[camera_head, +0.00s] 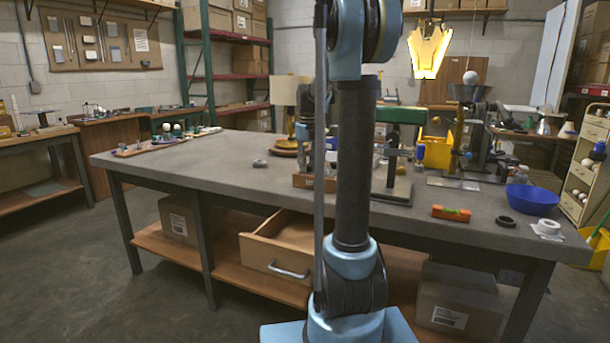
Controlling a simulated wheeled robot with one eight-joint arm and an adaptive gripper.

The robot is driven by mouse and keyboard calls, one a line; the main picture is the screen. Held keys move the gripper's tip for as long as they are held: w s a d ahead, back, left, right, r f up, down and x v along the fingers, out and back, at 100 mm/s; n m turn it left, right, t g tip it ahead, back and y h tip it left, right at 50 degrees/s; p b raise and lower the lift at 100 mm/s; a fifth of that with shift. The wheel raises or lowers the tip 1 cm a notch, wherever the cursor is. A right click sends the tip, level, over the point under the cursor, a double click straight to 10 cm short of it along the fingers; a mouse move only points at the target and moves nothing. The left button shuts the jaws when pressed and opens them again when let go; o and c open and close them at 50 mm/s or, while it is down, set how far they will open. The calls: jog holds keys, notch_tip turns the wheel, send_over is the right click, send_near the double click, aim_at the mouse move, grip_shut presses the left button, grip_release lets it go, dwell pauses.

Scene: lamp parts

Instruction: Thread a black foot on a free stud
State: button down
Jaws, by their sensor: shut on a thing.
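My arm stands upright across the middle of the view and hides much behind it. My gripper (309,150) shows only in part beside the arm column, low over the bench. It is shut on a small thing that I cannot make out. A wooden tray (303,181) lies just below it, partly covered by the arm. No stud or black foot can be told apart at this size. A dark ring (505,221) lies flat at the bench's right front.
The grey bench (220,160) is clear at left front. A lamp (291,95), a press-like stand (392,185), an orange level (451,213), a blue bowl (532,198) and a white roll (548,227) stand on it. A drawer (275,250) hangs open below.

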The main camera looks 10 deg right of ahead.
jog(key=c, duration=1.5)
grip_release()
jog(key=shift+o, duration=0.2)
jog(key=shift+n, duration=0.3)
jog(key=n, duration=0.4)
jog(key=shift+n, duration=0.3)
jog(key=n, duration=1.5)
jog(key=shift+n, duration=0.3)
